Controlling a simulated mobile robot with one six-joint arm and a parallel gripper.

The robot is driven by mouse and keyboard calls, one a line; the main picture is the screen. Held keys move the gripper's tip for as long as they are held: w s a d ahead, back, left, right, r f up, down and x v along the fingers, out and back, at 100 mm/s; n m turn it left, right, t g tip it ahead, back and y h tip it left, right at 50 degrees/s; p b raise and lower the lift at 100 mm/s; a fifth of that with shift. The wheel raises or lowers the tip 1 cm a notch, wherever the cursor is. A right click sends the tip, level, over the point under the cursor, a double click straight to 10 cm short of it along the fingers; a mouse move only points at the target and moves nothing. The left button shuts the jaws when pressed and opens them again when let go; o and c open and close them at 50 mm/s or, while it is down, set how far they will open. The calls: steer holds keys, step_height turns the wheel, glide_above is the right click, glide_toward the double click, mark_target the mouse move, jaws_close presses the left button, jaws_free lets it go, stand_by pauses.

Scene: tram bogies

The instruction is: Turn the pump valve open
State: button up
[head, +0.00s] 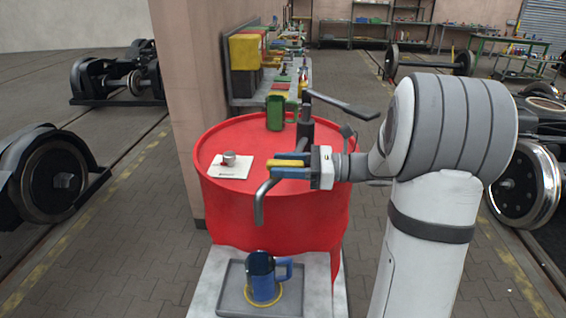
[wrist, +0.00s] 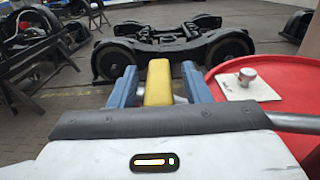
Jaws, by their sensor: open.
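The hand pump (head: 306,133) stands on the red drum (head: 230,212), with a dark lever at its top and a grey spout (head: 259,208) bending down in front of the drum. A yellow bar (wrist: 158,84), apparently the valve handle, lies between the blue fingers of my gripper (wrist: 158,76) in the wrist view. My gripper is open, with a finger on each side of the bar; I cannot tell whether they touch it. In the head view my gripper (head: 284,166) reaches in from the right, at the spout's upper end.
A blue mug (head: 262,272) stands in a grey tray (head: 232,301) below the spout. On the drum are a green mug (head: 275,113) and a small metal cap (head: 229,159) on a white card (head: 222,172). A pillar (head: 192,90) rises behind the drum at left.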

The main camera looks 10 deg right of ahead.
steer(key=shift+a, duration=0.1)
jaws_close()
stand_by(0.4)
